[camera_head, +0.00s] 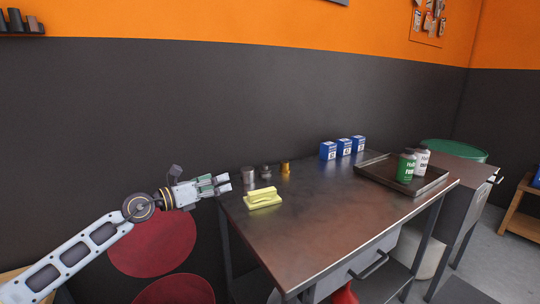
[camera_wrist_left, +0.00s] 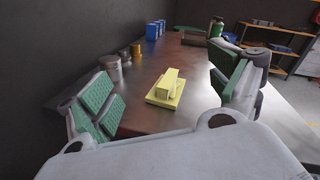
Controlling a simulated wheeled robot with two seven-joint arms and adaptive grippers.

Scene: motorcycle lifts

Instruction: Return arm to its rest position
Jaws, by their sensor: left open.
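My left arm comes in from the left in the head view, and its gripper (camera_head: 222,184) is at the left end of the metal workbench (camera_head: 310,222). The gripper is open and empty. In the left wrist view its two green-padded fingers (camera_wrist_left: 165,98) stand wide apart. A yellow block-shaped item on a flat yellow base (camera_head: 263,198) sits on the bench just to the right of the gripper. It also shows between the fingers in the left wrist view (camera_wrist_left: 167,88), farther off and not gripped. My right gripper is not in view.
Small metal cans (camera_head: 248,175) and a brass-coloured one (camera_head: 285,168) stand along the bench's back edge. Blue boxes (camera_head: 344,147) stand farther right. A dark tray (camera_head: 371,168) holds a green bottle (camera_head: 405,167) and a white one. The bench's front middle is clear. Red round seats (camera_head: 153,246) are below my arm.

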